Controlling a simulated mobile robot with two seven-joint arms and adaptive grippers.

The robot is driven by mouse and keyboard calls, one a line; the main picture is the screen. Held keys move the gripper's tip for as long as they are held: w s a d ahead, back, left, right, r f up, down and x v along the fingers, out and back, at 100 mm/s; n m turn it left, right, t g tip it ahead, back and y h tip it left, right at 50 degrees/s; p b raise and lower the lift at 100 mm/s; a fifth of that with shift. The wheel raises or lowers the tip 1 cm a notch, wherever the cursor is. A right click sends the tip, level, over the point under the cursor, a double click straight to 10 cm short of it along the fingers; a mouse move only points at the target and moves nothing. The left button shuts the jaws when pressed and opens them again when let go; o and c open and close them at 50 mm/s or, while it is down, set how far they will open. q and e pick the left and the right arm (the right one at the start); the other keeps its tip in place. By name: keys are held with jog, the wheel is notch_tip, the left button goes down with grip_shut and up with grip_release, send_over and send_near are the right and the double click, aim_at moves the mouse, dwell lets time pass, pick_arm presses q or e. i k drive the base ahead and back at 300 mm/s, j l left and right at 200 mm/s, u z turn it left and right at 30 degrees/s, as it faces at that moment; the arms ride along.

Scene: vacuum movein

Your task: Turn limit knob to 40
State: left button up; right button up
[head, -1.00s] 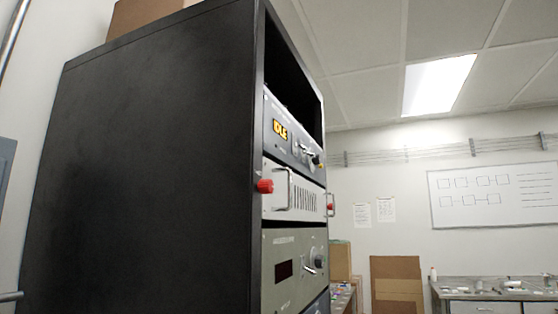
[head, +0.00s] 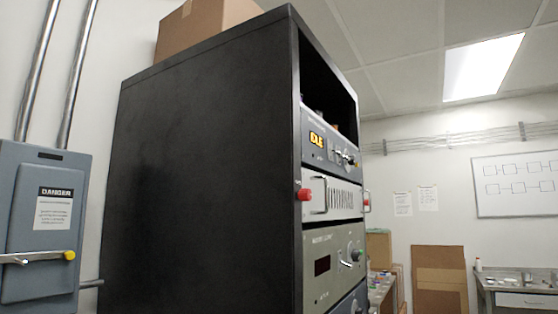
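A tall black equipment rack (head: 205,170) stands in the middle, seen mostly from its side. Its narrow front faces right. The upper panel (head: 316,126) has a lit amber display (head: 316,139) and several small knobs and switches at its right end. A grey lower panel (head: 318,243) has a dark red display (head: 322,265) and a round knob (head: 355,255) near its right edge. The labels and dial marks are too small to read, so I cannot tell which is the limit knob. Neither of my grippers is in view.
A panel with a silver handle (head: 319,197) and red knobs (head: 304,194) sits between them. A cardboard box (head: 204,27) is on the rack. A grey danger-marked switch box (head: 42,225) is on the left wall. Cardboard (head: 440,280) and a workbench (head: 520,287) stand at the back right.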

aim_at(352, 162)
jog(key=i+l, duration=0.1)
jog(key=l, duration=0.3)
jog(key=i+l, duration=0.1)
jog(key=l, duration=0.3)
jog(key=i+l+z, duration=0.1)
jog(key=l, duration=0.25)
jog(key=i+l, duration=0.1)
jog(key=l, duration=0.3)
jog(key=i+l, duration=0.1)
jog(key=l, duration=0.3)
